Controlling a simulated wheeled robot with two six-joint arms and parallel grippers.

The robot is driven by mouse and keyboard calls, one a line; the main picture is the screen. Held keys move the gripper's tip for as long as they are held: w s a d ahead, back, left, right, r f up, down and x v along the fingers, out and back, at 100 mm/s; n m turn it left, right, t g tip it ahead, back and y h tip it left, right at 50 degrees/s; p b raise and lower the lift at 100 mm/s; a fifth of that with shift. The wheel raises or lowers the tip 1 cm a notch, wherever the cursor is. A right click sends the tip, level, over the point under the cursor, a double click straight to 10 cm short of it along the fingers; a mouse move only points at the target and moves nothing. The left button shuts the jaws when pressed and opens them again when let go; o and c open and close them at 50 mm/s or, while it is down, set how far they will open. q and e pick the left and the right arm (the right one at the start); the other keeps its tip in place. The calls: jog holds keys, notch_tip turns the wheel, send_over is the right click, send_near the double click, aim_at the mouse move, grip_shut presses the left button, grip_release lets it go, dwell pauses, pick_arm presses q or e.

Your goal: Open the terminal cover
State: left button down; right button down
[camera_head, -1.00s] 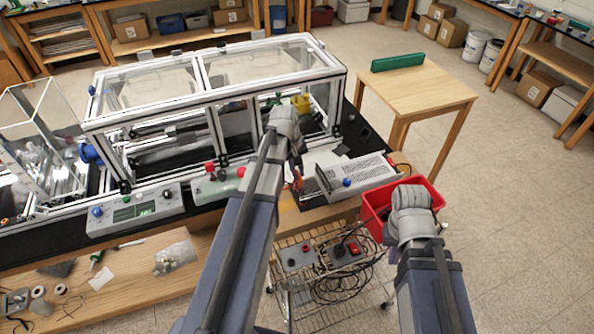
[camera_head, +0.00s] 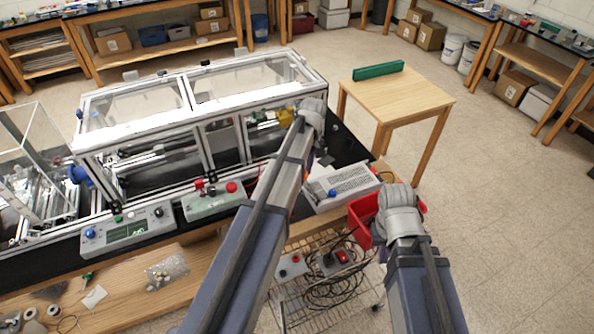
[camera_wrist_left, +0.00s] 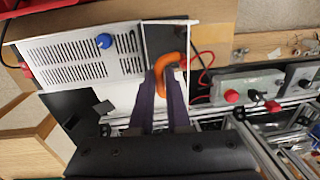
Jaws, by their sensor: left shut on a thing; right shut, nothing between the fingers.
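The white vented power box with a blue knob (camera_head: 345,186) stands at the bench's front edge. In the left wrist view the same box (camera_wrist_left: 80,62) shows a thin-edged panel beside its vented top, which looks like the terminal cover (camera_wrist_left: 150,42). An orange curved handle (camera_wrist_left: 166,68) is at this panel. My left gripper (camera_wrist_left: 160,82) is shut on the orange handle. How far the cover is open I cannot tell. In the head view my left arm hides most of this spot. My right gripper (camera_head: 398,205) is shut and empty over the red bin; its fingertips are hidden.
The red bin (camera_head: 363,212) is right of the power box. The extrusion frame (camera_head: 200,110) and control boxes (camera_head: 128,230) fill the bench to the left. A wire cart with cables (camera_head: 330,270) is below. A wooden table (camera_head: 400,98) stands behind, with clear floor to the right.

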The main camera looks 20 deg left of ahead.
pick_arm(q)
jog(key=shift+w+d, duration=0.9)
jog(key=shift+w, duration=0.15)
jog(key=c, duration=0.9)
grip_release()
jog(key=shift+r, duration=0.1)
jog(key=r+p, duration=0.3)
jog(key=p, duration=0.1)
jog(key=r+p, duration=0.4)
jog(key=shift+w+d+r, duration=0.2)
jog(key=shift+r, duration=0.1)
